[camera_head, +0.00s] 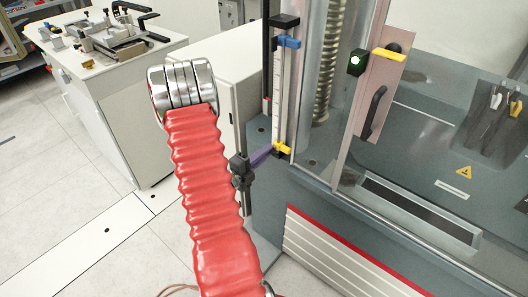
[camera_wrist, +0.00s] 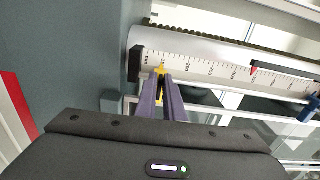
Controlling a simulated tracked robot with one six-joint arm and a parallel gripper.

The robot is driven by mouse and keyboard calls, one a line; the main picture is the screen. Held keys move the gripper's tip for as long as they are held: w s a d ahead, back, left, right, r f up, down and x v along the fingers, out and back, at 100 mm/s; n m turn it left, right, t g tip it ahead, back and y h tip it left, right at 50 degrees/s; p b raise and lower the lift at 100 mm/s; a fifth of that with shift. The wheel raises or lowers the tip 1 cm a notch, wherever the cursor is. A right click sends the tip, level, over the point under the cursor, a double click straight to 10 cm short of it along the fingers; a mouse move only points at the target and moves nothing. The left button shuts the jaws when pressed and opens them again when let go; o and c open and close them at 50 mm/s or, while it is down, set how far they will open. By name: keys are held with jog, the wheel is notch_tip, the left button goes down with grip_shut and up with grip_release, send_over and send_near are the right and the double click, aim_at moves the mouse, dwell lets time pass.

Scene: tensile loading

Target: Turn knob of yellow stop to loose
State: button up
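The yellow stop (camera_head: 281,148) sits at the lower end of the upright scale (camera_head: 281,90) on the machine frame. In the wrist view the yellow stop (camera_wrist: 161,70) is beside the scale's near end. My gripper (camera_head: 270,153) reaches it from the left with purple fingers. In the wrist view the fingertips of my gripper (camera_wrist: 161,77) are close together, with a narrow gap, on either side of the stop's small yellow knob. The fingers largely hide the knob, so its turn angle cannot be seen.
A blue stop (camera_head: 289,42) is near the scale's top; a red pointer (camera_wrist: 254,68) is on the scale. A glass door with a dark handle (camera_head: 375,112) stands to the right. A white cabinet (camera_head: 115,85) with a fixture is at the back left. Floor is free at left.

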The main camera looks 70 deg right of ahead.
jog(key=o, duration=0.3)
jog(key=shift+w, duration=0.1)
jog(key=shift+w, duration=0.1)
jog(key=v, duration=1.3)
jog(key=shift+a, duration=0.4)
dwell(0.5)
